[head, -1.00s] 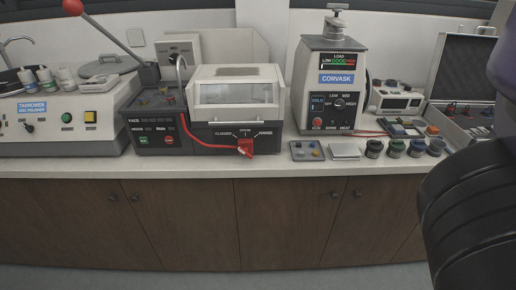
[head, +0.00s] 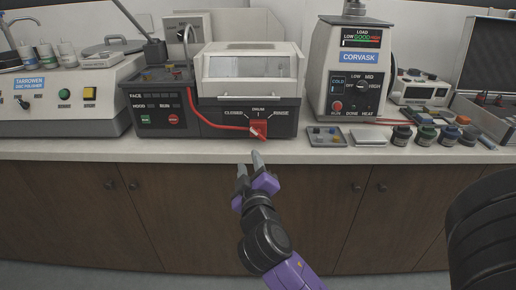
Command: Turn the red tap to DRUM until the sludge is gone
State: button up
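The red tap (head: 259,130) sits on the lower front of the cut-off machine (head: 250,92), below a dial marked CLOSED at left, a middle label too small to read surely, and RINSE at right. Its body lies below the middle mark; its exact setting is hard to tell. A red hose (head: 215,123) runs to it from the left. My gripper (head: 249,162) is open and empty, below and slightly left of the tap, in front of the counter edge and apart from the tap. I cannot make out any sludge through the hood window.
The CORVASK press (head: 346,75) stands right of the machine, with a small tray (head: 327,137) and several jars before it. The TARROWEN polisher (head: 65,101) stands at left. The counter's front edge (head: 180,150) lies behind my gripper. The strip before the tap is clear.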

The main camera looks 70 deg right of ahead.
aim_at(258, 136)
jog(key=shift+w+d+r+m+g+h, duration=0.25)
jog(key=shift+w+d+r+m+g, duration=0.1)
jog(key=shift+d, duration=1.35)
jog(key=shift+w+d+r+m+g+h, duration=0.3)
jog(key=shift+d+g, duration=0.1)
jog(key=shift+d, duration=1.3)
jog(key=shift+w+d+r+m+g+h, duration=0.25)
jog(key=shift+w+d+r+m+g, duration=0.1)
jog(key=shift+d, duration=1.35)
jog(key=shift+f, duration=0.1)
grip_shut()
